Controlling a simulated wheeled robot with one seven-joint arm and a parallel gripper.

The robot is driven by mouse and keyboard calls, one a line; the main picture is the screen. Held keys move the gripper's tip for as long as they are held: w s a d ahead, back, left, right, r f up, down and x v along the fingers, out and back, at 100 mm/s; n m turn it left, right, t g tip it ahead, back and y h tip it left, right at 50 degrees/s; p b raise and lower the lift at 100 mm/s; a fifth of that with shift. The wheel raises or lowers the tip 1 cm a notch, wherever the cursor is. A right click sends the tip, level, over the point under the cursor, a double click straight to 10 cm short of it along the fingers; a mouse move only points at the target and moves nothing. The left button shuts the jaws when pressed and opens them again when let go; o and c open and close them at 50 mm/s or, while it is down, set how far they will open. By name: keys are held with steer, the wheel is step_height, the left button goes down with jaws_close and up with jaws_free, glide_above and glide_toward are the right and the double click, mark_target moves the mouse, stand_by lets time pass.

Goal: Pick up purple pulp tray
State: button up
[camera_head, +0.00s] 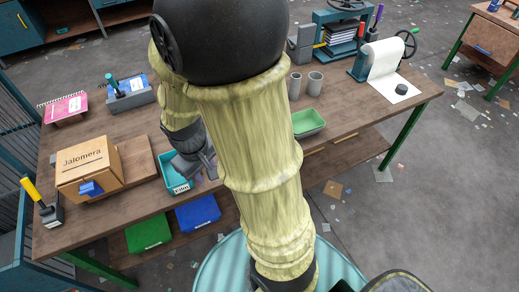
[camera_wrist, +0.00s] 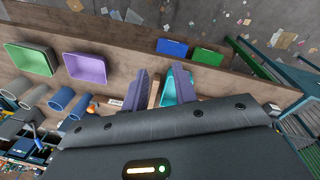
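The purple pulp tray (camera_wrist: 86,69) is a shallow open tray lying on the wooden bench in the wrist view. It sits left of my gripper (camera_wrist: 167,75) and beside a green tray (camera_wrist: 30,60). My gripper is open, its two fingers well apart with nothing held between them. In the head view my gripper (camera_head: 197,166) hangs over or beside a teal bin (camera_head: 178,186) with a label. The teal bin also shows between and beyond the fingers in the wrist view (camera_wrist: 181,88). The purple tray is hidden behind my arm in the head view.
The green tray (camera_head: 309,122) and grey cups (camera_head: 314,83) stand right of my arm. A cardboard box (camera_head: 88,165) stands on the bench at left. Blue (camera_head: 198,213) and green (camera_head: 148,233) bins sit lower, below the bench's front edge. A paper roll (camera_head: 384,58) is at right.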

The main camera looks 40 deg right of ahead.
steer(key=w+d+f+n+g+h+b, duration=0.1)
steer(key=w+d+f+n+h+b, duration=0.4)
steer(key=f, duration=0.4)
steer(key=w+d+f+n+g+h+b, duration=0.1)
steer(key=w+d+f+n+h+b, duration=0.4)
steer(key=w+f+n+h+b, duration=0.1)
step_height(320, 180, down, 3)
steer(key=shift+w+d+r+h, duration=0.15)
steer(key=shift+w+h, duration=0.15)
steer(key=shift+h, duration=0.4)
steer(key=x, duration=1.2)
steer(key=shift+s+d, duration=0.1)
steer(key=shift+s, duration=0.1)
steer(key=p+x, duration=0.1)
steer(key=x, duration=0.4)
steer(key=shift+s+d, duration=0.1)
steer(key=shift+s, duration=0.1)
steer(key=shift+c, duration=0.2)
